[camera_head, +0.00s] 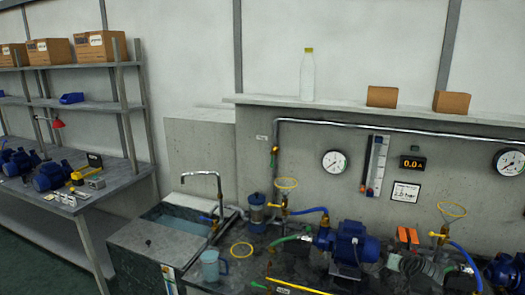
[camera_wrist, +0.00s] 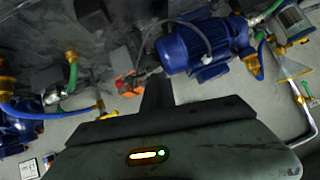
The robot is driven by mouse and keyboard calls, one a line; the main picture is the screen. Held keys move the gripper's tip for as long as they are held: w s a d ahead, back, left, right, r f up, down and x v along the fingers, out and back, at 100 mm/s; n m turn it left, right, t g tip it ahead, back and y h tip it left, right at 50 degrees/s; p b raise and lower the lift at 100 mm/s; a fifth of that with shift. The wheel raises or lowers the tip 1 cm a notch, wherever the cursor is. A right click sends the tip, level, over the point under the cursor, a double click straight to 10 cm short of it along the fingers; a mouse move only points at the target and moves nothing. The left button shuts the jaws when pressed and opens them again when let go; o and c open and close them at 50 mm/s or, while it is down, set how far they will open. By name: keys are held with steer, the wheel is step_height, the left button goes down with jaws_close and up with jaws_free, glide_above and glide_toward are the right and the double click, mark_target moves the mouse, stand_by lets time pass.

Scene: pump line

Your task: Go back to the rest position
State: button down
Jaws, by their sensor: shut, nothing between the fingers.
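My gripper (camera_wrist: 156,85) shows in the wrist view as a dark narrow pair of fingers reaching up from my dark wrist housing. It is shut with nothing held. The wrist view appears turned over. A blue motor (camera_wrist: 205,46) lies beyond the fingers to the right, and an orange part (camera_wrist: 128,84) is just left of the tips. I cannot tell the gap to either. In the head view my gripper is not clearly seen; a blue pump motor (camera_head: 347,243) stands on the dark bench (camera_head: 215,283).
A sink (camera_head: 180,222) with a tap (camera_head: 204,178) is left of the motor. Yellow valve wheels (camera_head: 286,183) and hoses crowd the bench. A shelf (camera_head: 350,107) above holds a bottle (camera_head: 307,76) and two brown boxes (camera_head: 382,97). A side table (camera_head: 100,192) stands left.

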steer(key=w+a+f+n+g+y, duration=0.1)
steer(key=a+f+n+g+y, duration=0.15)
steer(key=a, duration=1.25)
steer(key=w+a+f+n+g+y, duration=0.1)
steer(key=w+a+f+n+y, duration=0.15)
steer(key=a, duration=1.25)
steer(key=s+a+f+n+g+h, duration=0.2)
steer(key=s+a+f+g, duration=0.2)
steer(key=s+a, duration=0.25)
steer(key=s+d+f+m+g, duration=0.1)
steer(key=s+d+m+g, duration=0.1)
steer(key=s, duration=0.5)
steer(key=shift+s+d+g+h, duration=0.4)
steer(key=shift+d+g, duration=0.15)
steer(key=shift+d, duration=0.4)
